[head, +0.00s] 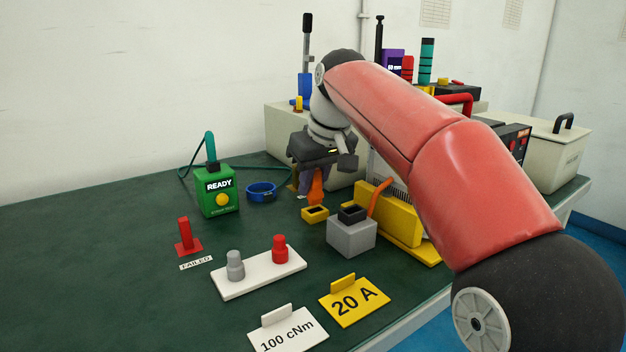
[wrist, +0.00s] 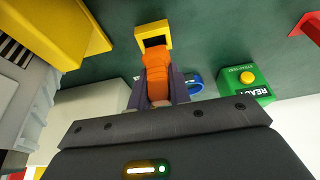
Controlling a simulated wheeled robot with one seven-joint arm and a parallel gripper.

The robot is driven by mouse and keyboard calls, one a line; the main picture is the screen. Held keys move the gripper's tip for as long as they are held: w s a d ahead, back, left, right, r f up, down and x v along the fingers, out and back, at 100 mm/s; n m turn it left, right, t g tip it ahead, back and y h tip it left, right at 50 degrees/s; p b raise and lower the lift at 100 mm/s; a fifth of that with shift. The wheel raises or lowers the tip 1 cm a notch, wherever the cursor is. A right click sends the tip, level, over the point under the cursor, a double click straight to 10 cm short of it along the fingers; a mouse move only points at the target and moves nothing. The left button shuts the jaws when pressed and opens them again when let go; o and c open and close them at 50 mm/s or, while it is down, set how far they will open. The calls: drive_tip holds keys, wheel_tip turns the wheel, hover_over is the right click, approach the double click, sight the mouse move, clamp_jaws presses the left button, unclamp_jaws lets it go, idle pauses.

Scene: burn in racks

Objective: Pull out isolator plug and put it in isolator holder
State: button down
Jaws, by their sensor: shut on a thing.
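My gripper (head: 310,182) is shut on an orange plug (head: 316,188), which hangs roughly upright below the wrist in the head view. In the wrist view the purple fingers (wrist: 158,88) flank the orange plug (wrist: 156,72). A small yellow holder (head: 307,218) with a dark square opening lies on the green table just in front of the plug's lower end. In the wrist view the plug's tip overlaps the near edge of the yellow holder (wrist: 167,35), and the opening stays visible beyond it. I cannot tell whether they touch.
A blue ring (head: 261,191) and green READY box (head: 217,199) stand left. A white plate with pegs (head: 258,275) lies in front.

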drive_tip(key=shift+f+b, duration=0.8)
drive_tip(key=shift+f, duration=0.4)
drive_tip(key=c, duration=1.2)
unclamp_jaws()
